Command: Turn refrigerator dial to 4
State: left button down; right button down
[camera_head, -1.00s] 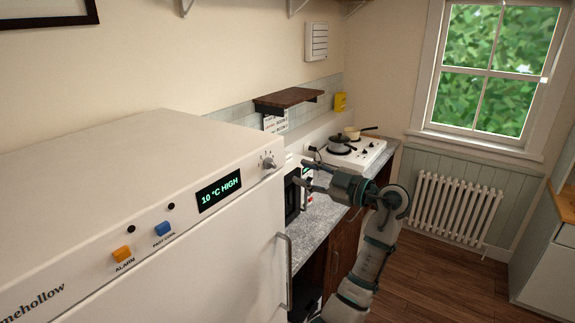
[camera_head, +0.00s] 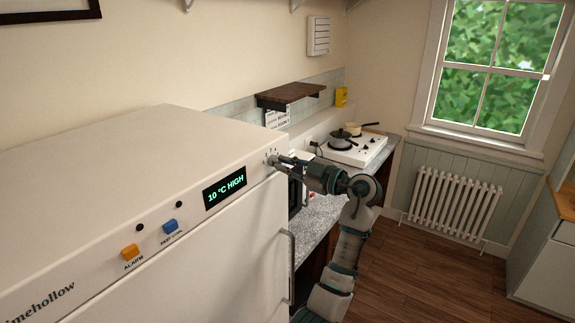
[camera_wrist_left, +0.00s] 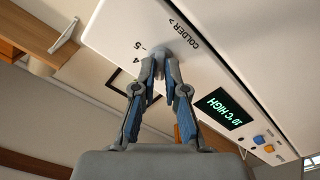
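The white refrigerator (camera_head: 130,150) fills the left of the head view. Its front panel has a lit display (camera_head: 224,187) reading 10 °C HIGH. The dial (camera_wrist_left: 164,52) is at the panel's right end, with marks 4 and 5 and the word COLDER beside it in the wrist view. My left gripper (camera_head: 277,160) is at the dial; in the wrist view its two fingers (camera_wrist_left: 161,68) are close together, one on each side of the knob, and look shut on it. The fingers partly hide the dial, so its exact setting cannot be read. My right gripper is not in view.
An orange alarm button (camera_head: 130,252) and a blue button (camera_head: 170,226) are left of the display. The refrigerator door handle (camera_head: 291,265) is below the dial. A counter with a hob (camera_head: 352,152) and pans stands behind my arm. Open wooden floor (camera_head: 420,270) lies to the right.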

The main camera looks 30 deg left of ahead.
pick_arm(q)
jog(key=shift+a+r, duration=0.15)
jog(key=shift+m, duration=0.3)
jog(key=m, duration=0.2)
jog(key=m+p, duration=0.1)
jog(key=m, duration=0.1)
jog(key=shift+a+r, duration=0.1)
jog(key=shift+a, duration=0.1)
jog(key=m+p, duration=0.1)
jog(key=m, duration=0.2)
jog(key=shift+m, duration=0.3)
jog(key=m+p, duration=0.2)
jog(key=m, duration=0.3)
jog(key=shift+m+p, duration=0.35)
jog(key=shift+m, duration=0.85)
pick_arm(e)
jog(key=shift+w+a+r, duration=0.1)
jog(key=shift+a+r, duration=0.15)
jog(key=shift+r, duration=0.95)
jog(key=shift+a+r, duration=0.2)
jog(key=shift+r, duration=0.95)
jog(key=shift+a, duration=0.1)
pick_arm(q)
jog(key=shift+f, duration=0.2)
